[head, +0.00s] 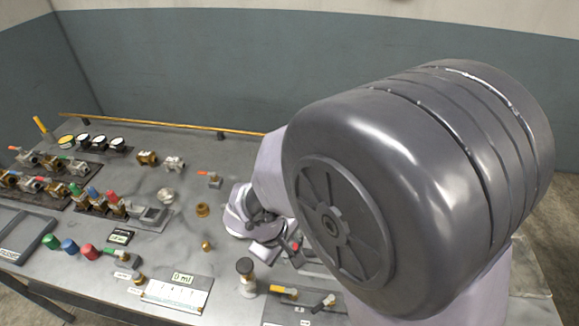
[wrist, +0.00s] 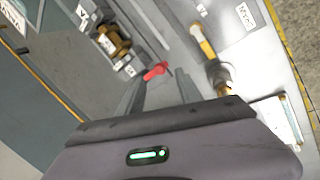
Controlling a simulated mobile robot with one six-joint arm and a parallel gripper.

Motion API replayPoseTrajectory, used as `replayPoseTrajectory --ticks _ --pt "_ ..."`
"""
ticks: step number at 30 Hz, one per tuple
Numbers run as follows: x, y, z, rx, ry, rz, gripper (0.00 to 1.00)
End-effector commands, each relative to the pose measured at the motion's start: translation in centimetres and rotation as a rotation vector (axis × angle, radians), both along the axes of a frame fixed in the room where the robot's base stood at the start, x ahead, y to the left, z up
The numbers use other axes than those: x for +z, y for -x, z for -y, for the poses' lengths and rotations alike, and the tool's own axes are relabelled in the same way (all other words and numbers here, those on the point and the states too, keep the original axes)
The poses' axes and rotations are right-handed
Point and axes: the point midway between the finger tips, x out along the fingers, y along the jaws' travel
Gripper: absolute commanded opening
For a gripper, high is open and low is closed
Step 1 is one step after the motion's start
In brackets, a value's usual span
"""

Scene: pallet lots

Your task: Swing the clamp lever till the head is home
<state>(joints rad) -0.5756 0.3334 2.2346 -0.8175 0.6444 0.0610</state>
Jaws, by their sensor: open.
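A red-tipped lever (wrist: 155,70) shows in the wrist view, just ahead of my fingers; it looks like the clamp's lever, but the clamp head cannot be made out. My gripper (wrist: 160,78) is open, with one finger on each side of the red tip. I cannot tell whether either finger touches it. In the head view a red tip (head: 294,246) shows beside my gripper (head: 264,236), and my own arm hides much of the area around it.
A grey bench (head: 225,275) carries several valves, gauges (head: 100,143) and coloured knobs to the left. A black-topped knob (head: 245,268) and a yellow-handled fitting (head: 284,291) stand close in front of my gripper. A brass rail (head: 160,123) runs along the back edge.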

Motion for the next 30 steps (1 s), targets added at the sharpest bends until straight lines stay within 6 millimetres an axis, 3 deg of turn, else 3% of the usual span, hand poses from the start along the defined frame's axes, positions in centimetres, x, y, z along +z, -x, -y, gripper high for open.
replayPoseTrajectory --ticks 1,6,18,19,25,30 --pt "-1.5 -0.2 0.3 -0.003 0.001 -0.002 0.42" --pt "-3.8 -1.0 0.8 -0.001 0.0 -0.001 0.42" --pt "-4.6 -1.3 1.1 -0.002 -0.001 0.0 0.42" --pt "-4.6 -1.3 1.1 -0.002 -0.001 0.0 0.4" --pt "-4.6 -1.3 1.1 -0.002 -0.001 0.0 0.01" --pt "-4.5 -1.4 1.1 -0.002 -0.001 0.002 0.0"
